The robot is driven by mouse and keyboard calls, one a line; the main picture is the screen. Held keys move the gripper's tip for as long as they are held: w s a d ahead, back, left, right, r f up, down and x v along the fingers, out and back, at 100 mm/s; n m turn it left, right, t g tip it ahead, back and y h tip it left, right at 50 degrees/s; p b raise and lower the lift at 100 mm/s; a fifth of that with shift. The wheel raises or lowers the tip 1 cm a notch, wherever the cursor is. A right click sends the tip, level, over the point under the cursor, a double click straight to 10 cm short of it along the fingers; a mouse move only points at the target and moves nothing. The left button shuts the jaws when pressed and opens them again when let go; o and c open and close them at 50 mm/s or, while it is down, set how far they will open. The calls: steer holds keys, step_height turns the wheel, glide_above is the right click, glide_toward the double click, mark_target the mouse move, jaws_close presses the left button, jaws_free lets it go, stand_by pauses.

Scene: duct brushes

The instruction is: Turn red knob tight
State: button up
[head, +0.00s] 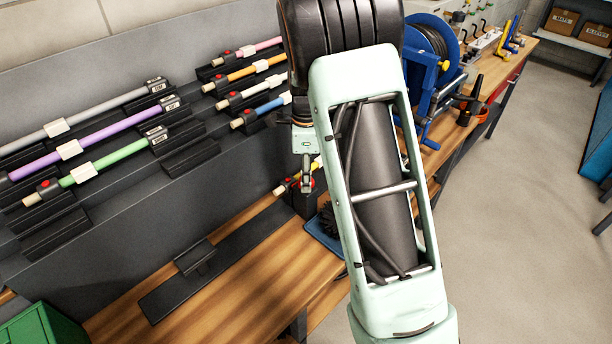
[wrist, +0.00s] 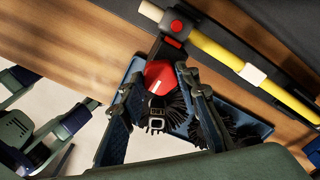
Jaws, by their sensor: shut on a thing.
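In the wrist view the red knob (wrist: 159,74), with a white mark on its face, sits between the two fingers of my gripper (wrist: 158,82). The fingers are shut on its sides. The knob is close to the end of a dark bracket below a yellow pole (wrist: 215,55). In the head view my gripper (head: 306,178) is small and partly hidden by my arm; a bit of red shows beside it, but the grip itself is unclear there.
A black bristle brush (wrist: 180,118) lies on a blue tray (wrist: 240,125) just beyond my fingers. Several coloured poles rest in a dark rack (head: 190,140) at left. A blue reel (head: 432,50) stands at the back. The wooden bench (head: 250,285) has clear room in front.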

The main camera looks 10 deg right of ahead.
steer(key=o, duration=1.2)
steer(key=shift+c, duration=0.2)
steer(key=shift+r, duration=0.1)
step_height(320, 180, up, 12)
